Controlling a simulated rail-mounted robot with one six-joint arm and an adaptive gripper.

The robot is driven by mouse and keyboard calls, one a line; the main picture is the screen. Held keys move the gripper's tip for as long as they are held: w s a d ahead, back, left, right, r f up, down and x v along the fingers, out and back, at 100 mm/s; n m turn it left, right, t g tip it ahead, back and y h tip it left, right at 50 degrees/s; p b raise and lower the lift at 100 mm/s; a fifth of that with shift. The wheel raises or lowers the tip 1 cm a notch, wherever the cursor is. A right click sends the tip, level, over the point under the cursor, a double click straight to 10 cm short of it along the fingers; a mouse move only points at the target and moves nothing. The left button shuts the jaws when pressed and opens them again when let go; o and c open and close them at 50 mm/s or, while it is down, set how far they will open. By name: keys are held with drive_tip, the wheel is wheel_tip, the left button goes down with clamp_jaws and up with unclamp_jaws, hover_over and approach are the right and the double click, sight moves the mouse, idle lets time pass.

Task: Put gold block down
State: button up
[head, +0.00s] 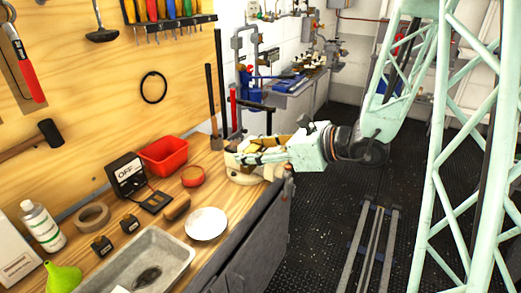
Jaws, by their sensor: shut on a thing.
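My gripper (243,153) is at the far right end of the wooden bench, at the end of my pale green arm, which reaches in from the right. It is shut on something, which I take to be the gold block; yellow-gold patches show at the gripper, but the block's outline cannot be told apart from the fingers. The gripper is low over a round beige object (243,176) at the bench corner. I cannot tell whether they touch.
A white plate (206,223), an orange-red round dish (193,175), a red bin (163,154) and an OFF display box (125,174) stand on the bench. A metal tray (176,262) is in front. Long-handled tools (212,95) lean behind the gripper. Bare wood lies between plate and dish.

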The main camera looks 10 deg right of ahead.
drive_tip(key=shift+w, duration=0.1)
drive_tip(key=shift+w+d+f+p, duration=0.2)
drive_tip(key=shift+w+d+p, duration=0.8)
drive_tip(key=shift+w, duration=1.25)
drive_tip(key=shift+w+d+f+p, duration=0.25)
drive_tip(key=shift+w+d+p, duration=0.75)
drive_tip(key=shift+w, duration=1.3)
drive_tip(key=shift+w+d+f+p, duration=0.2)
drive_tip(key=shift+w+d+p, duration=0.8)
drive_tip(key=shift+w, duration=1.25)
drive_tip(key=shift+d, duration=0.1)
drive_tip(key=shift+w+d, duration=0.2)
drive_tip(key=shift+w, duration=0.25)
drive_tip(key=shift+f+b, duration=0.7)
drive_tip(key=shift+f, duration=1.1)
drive_tip(key=shift+f, duration=0.15)
drive_tip(key=o, duration=1.1)
drive_tip(key=shift+s, duration=0.1)
